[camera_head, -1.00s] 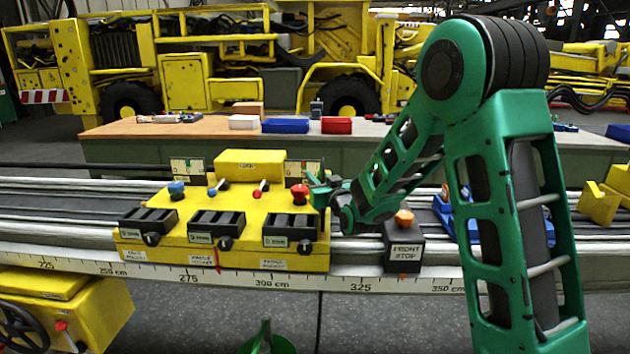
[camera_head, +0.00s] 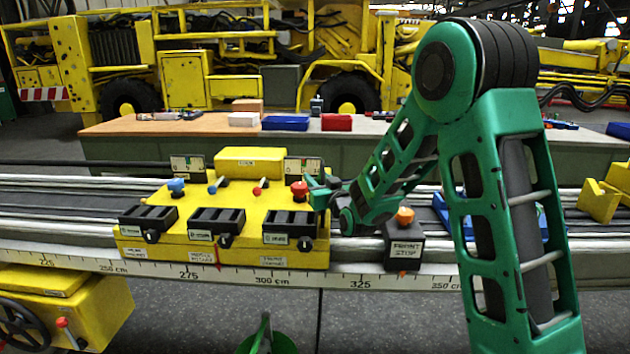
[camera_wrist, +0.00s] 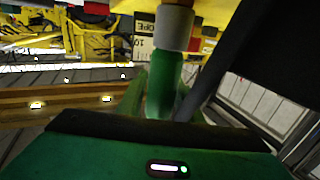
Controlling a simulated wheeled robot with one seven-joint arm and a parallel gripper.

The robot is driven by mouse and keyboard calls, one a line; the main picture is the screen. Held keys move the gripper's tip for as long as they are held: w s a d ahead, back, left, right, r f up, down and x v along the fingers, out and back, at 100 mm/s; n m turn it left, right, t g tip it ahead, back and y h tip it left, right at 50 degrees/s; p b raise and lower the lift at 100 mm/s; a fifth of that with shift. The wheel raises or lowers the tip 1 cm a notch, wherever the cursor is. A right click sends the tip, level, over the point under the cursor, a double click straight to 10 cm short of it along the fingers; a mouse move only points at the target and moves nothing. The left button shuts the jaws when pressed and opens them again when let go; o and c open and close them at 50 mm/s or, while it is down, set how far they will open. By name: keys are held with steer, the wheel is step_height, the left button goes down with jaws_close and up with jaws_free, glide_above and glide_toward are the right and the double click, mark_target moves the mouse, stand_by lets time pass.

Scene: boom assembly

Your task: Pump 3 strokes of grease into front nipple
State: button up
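A yellow control block (camera_head: 215,205) lies on the rails, with black trays along its front and small levers on top. A red knob (camera_head: 299,190) stands at its right end. My gripper (camera_head: 316,190) is right beside this knob, small and partly hidden by its own wrist. A grease nipple cannot be made out; the label under the right tray is too small to read surely.
A black "FRONT STOP" block (camera_head: 404,248) with an orange knob (camera_head: 404,215) stands right of the yellow block, close under my forearm. A blue part (camera_head: 450,212) lies behind my arm. A workbench (camera_head: 205,127) with blue and red boxes stands behind. Another yellow unit with a handwheel (camera_head: 22,325) is at lower left.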

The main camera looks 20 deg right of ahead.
steer(key=shift+o, duration=0.9)
